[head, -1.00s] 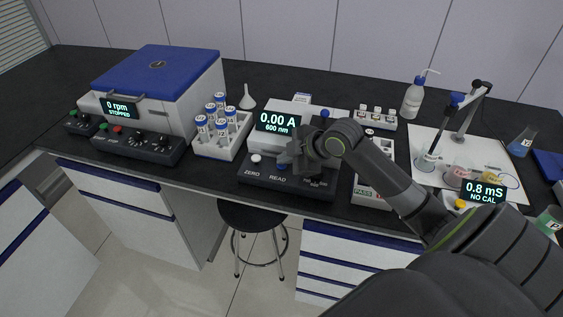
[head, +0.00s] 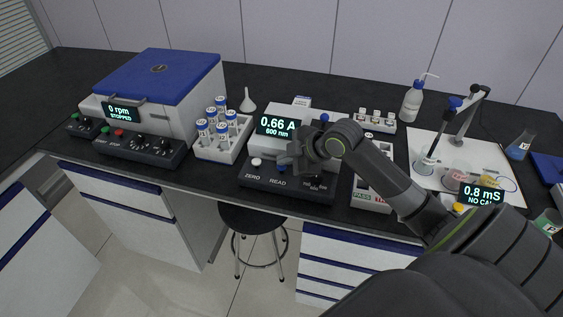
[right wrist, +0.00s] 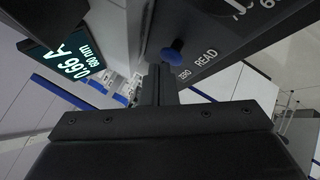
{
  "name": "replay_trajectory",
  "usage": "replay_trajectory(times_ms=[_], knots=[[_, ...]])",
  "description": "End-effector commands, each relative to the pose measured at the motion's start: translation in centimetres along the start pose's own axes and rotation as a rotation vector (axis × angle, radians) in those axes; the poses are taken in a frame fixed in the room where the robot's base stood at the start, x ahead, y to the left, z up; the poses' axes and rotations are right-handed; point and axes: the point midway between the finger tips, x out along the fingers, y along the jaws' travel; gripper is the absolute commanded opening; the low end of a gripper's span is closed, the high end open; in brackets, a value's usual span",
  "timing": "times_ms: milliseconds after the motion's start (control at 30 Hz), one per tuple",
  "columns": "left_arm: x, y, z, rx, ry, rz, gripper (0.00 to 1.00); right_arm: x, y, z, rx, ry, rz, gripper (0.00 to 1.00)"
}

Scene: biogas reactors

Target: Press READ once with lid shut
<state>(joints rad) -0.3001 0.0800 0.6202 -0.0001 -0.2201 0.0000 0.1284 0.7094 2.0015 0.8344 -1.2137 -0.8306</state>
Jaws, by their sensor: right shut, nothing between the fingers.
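The photometer (head: 291,111) is a white box with a dark front panel (head: 262,180) marked ZERO and READ. Its display (head: 277,126) reads 0.66 A, 600 nm. A blue knob (head: 324,117) shows on top; no raised lid is visible, though my arm hides part of the housing. A white button (head: 256,162) sits above ZERO. My right gripper (head: 288,160) is shut and empty, over the panel by READ. In the right wrist view its fingers (right wrist: 160,78) are just beside the blue READ button (right wrist: 172,54); contact cannot be told. My left gripper is not in view.
A tube rack (head: 221,148) stands left of the photometer, beside a centrifuge (head: 160,82) showing 0 rpm, STOPPED. A white PASS-marked tray (head: 364,197) is close on the right. A meter (head: 482,193) reads 0.8 mS. A stool (head: 252,218) stands below the bench.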

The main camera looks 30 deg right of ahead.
Motion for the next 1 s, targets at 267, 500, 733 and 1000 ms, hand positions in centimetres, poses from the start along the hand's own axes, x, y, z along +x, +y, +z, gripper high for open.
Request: replay_trajectory(times_ms=[267, 500, 733, 1000], knots=[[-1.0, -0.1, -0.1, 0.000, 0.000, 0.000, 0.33, -0.8, 0.6, -0.6, 0.000, 0.001, 0.001, 0.00], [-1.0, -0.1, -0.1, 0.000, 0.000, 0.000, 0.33, -0.8, 0.6, -0.6, -0.001, 0.001, 0.001, 0.00], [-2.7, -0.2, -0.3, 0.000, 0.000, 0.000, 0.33, -2.0, 1.5, -1.5, -0.001, 0.001, 0.001, 0.00], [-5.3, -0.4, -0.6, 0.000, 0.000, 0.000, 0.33, -4.0, 2.9, -2.9, -0.001, 0.001, 0.001, 0.00]])
